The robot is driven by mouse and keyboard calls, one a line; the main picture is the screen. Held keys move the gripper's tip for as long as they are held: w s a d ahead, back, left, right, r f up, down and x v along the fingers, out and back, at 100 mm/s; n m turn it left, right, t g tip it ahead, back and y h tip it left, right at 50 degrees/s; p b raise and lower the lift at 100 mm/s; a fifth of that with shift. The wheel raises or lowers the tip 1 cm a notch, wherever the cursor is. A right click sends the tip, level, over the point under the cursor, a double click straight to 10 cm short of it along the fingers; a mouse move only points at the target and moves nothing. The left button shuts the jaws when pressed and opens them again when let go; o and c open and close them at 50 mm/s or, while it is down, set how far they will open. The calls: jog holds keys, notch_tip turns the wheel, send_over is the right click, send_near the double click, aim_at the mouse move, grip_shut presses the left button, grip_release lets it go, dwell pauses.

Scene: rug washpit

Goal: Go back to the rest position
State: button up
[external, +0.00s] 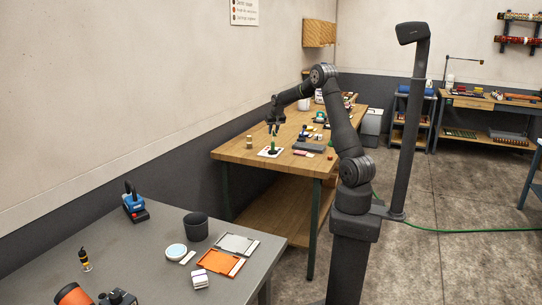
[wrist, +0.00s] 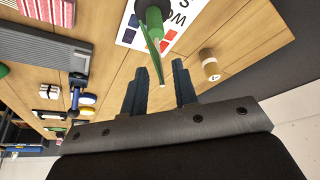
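My gripper (external: 273,122) hangs at the end of my bent arm, above the wooden workbench (external: 236,154), in the external view. In the wrist view its two dark fingers (wrist: 161,76) stand apart with a gap between them, and nothing is held. A green upright item (wrist: 152,28) with a thin green tip stands just beyond the fingertips on a white card (wrist: 133,36) with printed letters. In the external view the green item (external: 273,143) is right below my gripper on the white card (external: 264,153). I cannot tell whether the fingertips touch it.
A small tan cylinder (wrist: 209,65) stands beside the card. A grey ribbed block (wrist: 40,45) and several small coloured items lie on the other side. A grey table (external: 150,262) in front holds a dark cup (external: 195,227) and an orange tray (external: 217,262). A wall runs along the left.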

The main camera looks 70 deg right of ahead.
jog(key=shift+r, duration=0.95)
jog(key=shift+f, duration=0.15)
